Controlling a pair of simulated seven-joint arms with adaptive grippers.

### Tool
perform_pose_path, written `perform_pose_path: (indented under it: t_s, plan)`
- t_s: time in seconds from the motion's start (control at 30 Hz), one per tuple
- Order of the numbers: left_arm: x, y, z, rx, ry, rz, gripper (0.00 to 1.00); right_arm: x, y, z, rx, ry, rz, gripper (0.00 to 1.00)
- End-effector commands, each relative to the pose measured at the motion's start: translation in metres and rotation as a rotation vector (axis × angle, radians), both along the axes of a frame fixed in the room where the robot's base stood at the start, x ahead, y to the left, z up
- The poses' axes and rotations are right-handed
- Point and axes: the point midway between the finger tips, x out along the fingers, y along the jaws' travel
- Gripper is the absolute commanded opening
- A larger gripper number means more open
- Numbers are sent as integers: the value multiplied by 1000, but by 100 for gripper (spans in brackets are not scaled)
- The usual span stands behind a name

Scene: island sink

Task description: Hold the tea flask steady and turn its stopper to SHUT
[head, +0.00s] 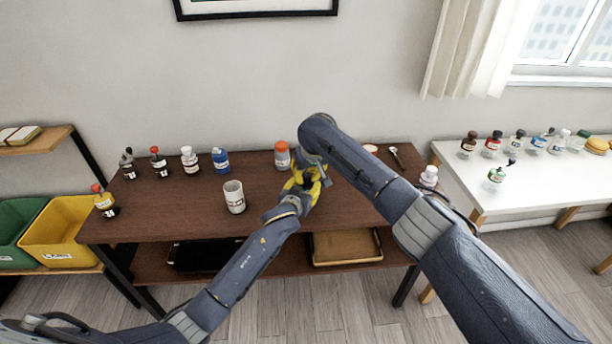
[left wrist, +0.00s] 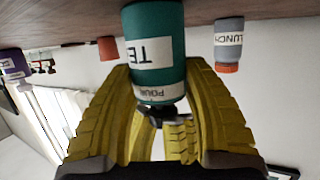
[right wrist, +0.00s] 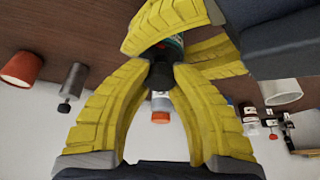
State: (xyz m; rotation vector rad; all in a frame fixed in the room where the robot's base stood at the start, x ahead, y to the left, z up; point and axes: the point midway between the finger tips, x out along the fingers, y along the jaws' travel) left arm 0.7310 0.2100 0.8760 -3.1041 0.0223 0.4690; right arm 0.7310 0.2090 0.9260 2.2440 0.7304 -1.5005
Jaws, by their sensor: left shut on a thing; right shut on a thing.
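The tea flask is a green cylinder (left wrist: 153,45) with a white label reading "TE" and a band marked "POUR" near its stopper end, inverted in the left wrist view. My left gripper (left wrist: 158,82) is shut around the flask near that band. The black stopper (right wrist: 160,76) shows in the right wrist view between the fingertips of my right gripper (right wrist: 163,70), which is shut on it. A little of the green flask (right wrist: 176,43) shows behind. Which mark the stopper points to is not clear. In the head view my grippers (head: 306,180) hide the flask.
A grey lunch flask with an orange lid (head: 282,156) stands close behind my grippers. Several small bottles line the table's back left. A spoon (head: 394,153) and a white jar (head: 429,176) are at the right.

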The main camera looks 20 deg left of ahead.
Motion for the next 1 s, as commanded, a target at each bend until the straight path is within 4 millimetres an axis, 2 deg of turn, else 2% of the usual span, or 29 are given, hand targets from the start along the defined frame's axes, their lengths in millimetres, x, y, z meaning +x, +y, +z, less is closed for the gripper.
perform_pose_path:
  t_s: [0.2, 0.23, 0.37, 0.73, 0.87, 1.0]
  plan:
    - [-1, -2, -1, -1, 1, -3, 16, 1, 0, 1, 0, -2, 0, 0]
    - [-1, -2, -1, -1, 1, -3, 16, 1, 0, 1, 0, -2, 0, 25]
    - [-1, -1, -1, -1, 1, -3, 16, 1, 0, 0, 0, -1, 0, 40]
    - [0, -1, -1, 0, 1, -1, 16, -1, -1, 4, 0, -1, 1, 41]
    - [0, 0, -1, 0, 1, -1, 16, -5, -3, 15, 2, -1, 2, 41]
    - [0, 0, -1, 0, 1, 0, 16, -11, -8, 35, 2, -2, 1, 41]
